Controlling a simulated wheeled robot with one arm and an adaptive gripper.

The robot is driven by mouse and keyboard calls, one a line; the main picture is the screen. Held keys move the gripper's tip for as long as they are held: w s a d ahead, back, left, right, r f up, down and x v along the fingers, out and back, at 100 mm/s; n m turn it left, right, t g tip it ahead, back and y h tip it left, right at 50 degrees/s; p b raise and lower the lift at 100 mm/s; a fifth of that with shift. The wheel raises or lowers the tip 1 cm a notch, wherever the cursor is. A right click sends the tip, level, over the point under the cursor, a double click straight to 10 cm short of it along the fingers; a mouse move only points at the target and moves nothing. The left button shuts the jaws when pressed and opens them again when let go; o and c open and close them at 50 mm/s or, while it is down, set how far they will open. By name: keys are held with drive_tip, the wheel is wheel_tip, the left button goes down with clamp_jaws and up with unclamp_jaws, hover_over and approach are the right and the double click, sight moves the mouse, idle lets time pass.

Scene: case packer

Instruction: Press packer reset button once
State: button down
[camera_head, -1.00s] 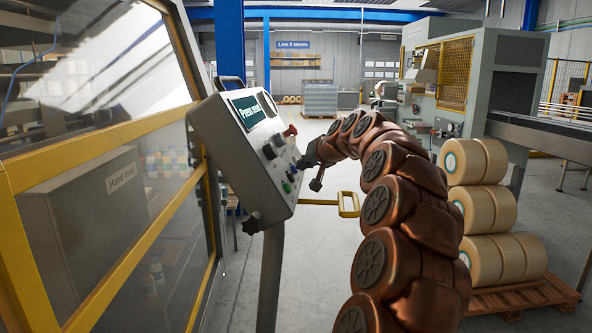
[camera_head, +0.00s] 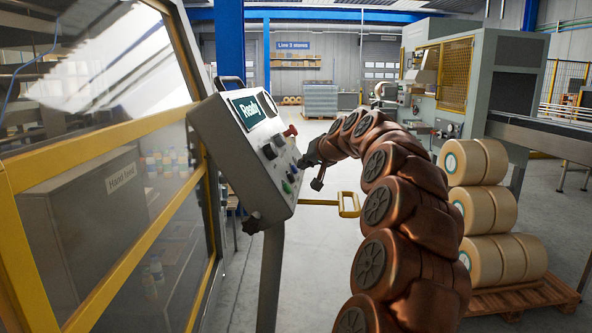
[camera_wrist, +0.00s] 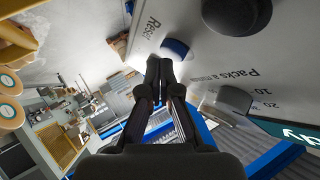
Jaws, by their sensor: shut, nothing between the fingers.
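The grey control panel (camera_head: 235,150) stands on a post at the left, its screen (camera_head: 248,110) reading "Ready". In the wrist view, the blue button (camera_wrist: 175,48) sits beside the printed word "Reset" on the panel face. My gripper (camera_wrist: 158,66) is shut and empty, with its fingertips right by the blue button; I cannot tell whether they touch it. In the head view, my gripper (camera_head: 304,163) is at the panel's right edge, among the small buttons.
A red knob (camera_head: 290,131) and a green button (camera_head: 287,187) share the panel. A dark knob (camera_wrist: 235,12) is close to the blue button. A yellow-framed glass guard (camera_head: 110,250) is left of the panel. Tape rolls (camera_head: 485,210) are stacked on a pallet at the right.

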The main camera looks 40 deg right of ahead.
drive_tip(key=shift+s+d+r, duration=0.2)
drive_tip(key=shift+s+d, duration=0.05)
drive_tip(key=shift+s, duration=0.1)
drive_tip(key=s+d+r, duration=0.2)
drive_tip(key=s+d, duration=0.1)
drive_tip(key=shift+r, duration=0.25)
idle(0.5)
idle(0.7)
